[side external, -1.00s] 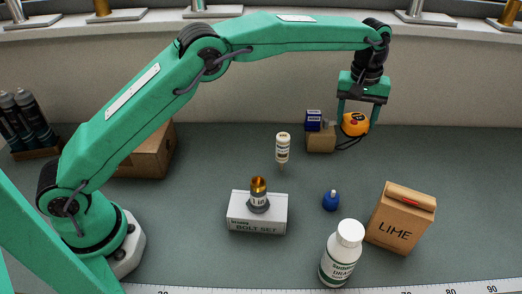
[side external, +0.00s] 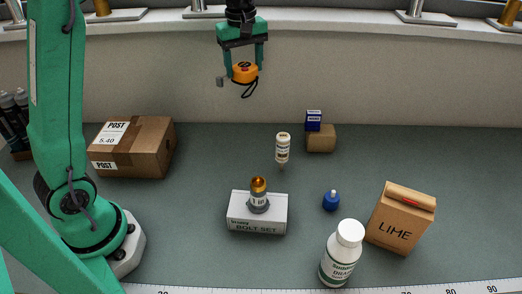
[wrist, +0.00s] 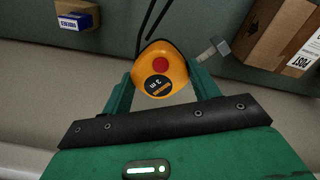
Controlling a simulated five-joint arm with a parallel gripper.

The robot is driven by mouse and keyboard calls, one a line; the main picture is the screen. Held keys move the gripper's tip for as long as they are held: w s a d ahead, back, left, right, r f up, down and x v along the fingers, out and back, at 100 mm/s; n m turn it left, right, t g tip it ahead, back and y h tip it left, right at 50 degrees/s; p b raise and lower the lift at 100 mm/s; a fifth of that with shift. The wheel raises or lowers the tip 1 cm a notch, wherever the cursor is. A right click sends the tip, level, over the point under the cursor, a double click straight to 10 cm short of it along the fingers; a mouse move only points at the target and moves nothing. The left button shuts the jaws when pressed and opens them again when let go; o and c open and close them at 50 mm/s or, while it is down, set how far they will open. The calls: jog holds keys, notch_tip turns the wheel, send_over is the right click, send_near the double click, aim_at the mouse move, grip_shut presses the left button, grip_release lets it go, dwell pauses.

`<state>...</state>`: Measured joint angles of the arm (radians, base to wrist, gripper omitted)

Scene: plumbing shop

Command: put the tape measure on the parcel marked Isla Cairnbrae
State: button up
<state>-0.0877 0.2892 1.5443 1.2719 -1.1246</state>
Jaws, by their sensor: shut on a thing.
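The tape measure (side external: 245,75), orange-yellow with a dark strap, is held high above the bench by my gripper (side external: 244,70). In the wrist view, the tape measure (wrist: 168,62) shows a red button and a dark "3 m" label between the fingers of my gripper (wrist: 160,78). A grey metal tab (wrist: 214,50) sticks out beside it. A brown cardboard parcel (side external: 150,150) with white POST labels lies at the back left, below and left of my gripper. It also shows in the wrist view (wrist: 275,35). No name is legible on it.
A small brown block (side external: 321,140) carries a blue box (side external: 314,120) at the back.

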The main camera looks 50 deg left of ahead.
jog(key=s+a+n, duration=0.3)
jog(key=s+a, duration=0.1)
jog(key=s, duration=0.7)
jog(key=s+a+f+n, duration=0.1)
jog(key=s+a+n, duration=0.3)
jog(key=s, duration=0.6)
jog(key=shift+s+a+f, duration=0.3)
jog(key=shift+s+a, duration=0.1)
jog(key=shift+a, duration=0.1)
jog(key=shift+a, duration=0.1)
send_over(133, 127)
notch_tip(133, 127, down, 7)
jog(key=shift+s, duration=0.1)
jog(key=shift+f, duration=0.1)
jog(key=shift+f, duration=1.9)
jog(key=shift+f, duration=0.15)
